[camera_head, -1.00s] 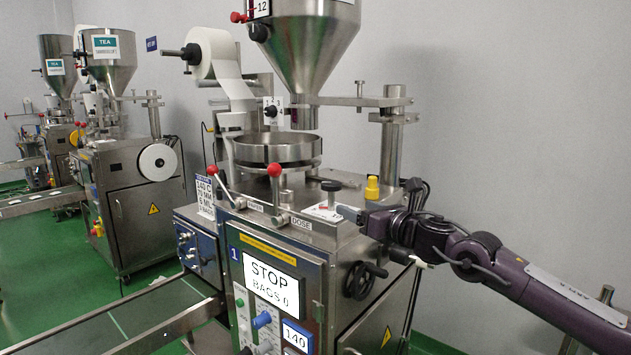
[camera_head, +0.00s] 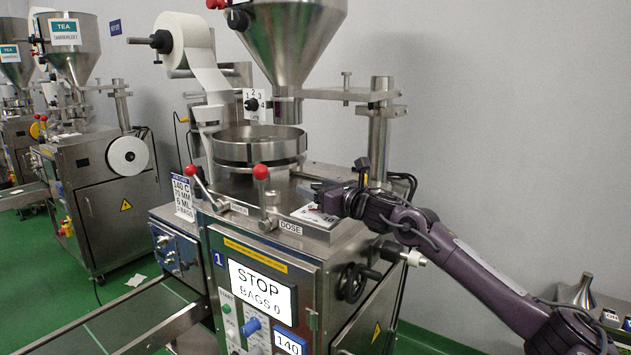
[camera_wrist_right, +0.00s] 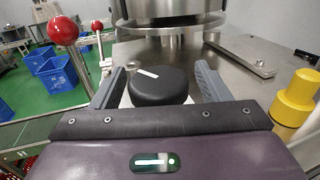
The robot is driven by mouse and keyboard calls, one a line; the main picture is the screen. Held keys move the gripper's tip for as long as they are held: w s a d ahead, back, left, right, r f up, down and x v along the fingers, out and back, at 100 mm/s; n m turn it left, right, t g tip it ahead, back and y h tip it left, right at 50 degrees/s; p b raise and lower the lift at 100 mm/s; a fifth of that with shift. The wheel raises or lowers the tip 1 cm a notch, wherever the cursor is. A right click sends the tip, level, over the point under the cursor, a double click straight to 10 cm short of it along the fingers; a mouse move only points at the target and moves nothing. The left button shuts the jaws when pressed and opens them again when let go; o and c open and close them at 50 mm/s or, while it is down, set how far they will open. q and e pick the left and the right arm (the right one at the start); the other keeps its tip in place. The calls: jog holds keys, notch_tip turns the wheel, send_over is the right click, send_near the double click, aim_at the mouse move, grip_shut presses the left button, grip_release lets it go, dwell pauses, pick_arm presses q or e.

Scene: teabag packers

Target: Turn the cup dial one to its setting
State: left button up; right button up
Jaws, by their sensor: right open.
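The cup dial is a round black knob (camera_wrist_right: 160,88) with a white pointer mark toward its upper left in the right wrist view. In the head view its white scale plate (camera_head: 318,217) shows on the machine top behind the DOSE label, and my gripper hides the knob. My right gripper (camera_head: 316,190) is over the dial. In the wrist view its two grey fingers (camera_wrist_right: 160,72) stand open on either side of the knob, with a small gap visible on the right; contact on the left is unclear. My left gripper is not in view.
Two red-balled levers (camera_head: 261,172) stand left of the dial. A round steel pan (camera_head: 258,147) is behind it. A yellow capped post (camera_wrist_right: 296,97) stands close to the right of the gripper. A black handwheel (camera_head: 352,283) is on the machine's side below.

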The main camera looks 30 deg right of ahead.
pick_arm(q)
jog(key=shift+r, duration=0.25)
pick_arm(e)
jog(key=shift+w+a, duration=0.15)
jog(key=shift+w, duration=0.45)
jog(key=c, duration=1)
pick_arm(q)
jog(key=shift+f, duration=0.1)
pick_arm(e)
jog(key=shift+o, duration=0.2)
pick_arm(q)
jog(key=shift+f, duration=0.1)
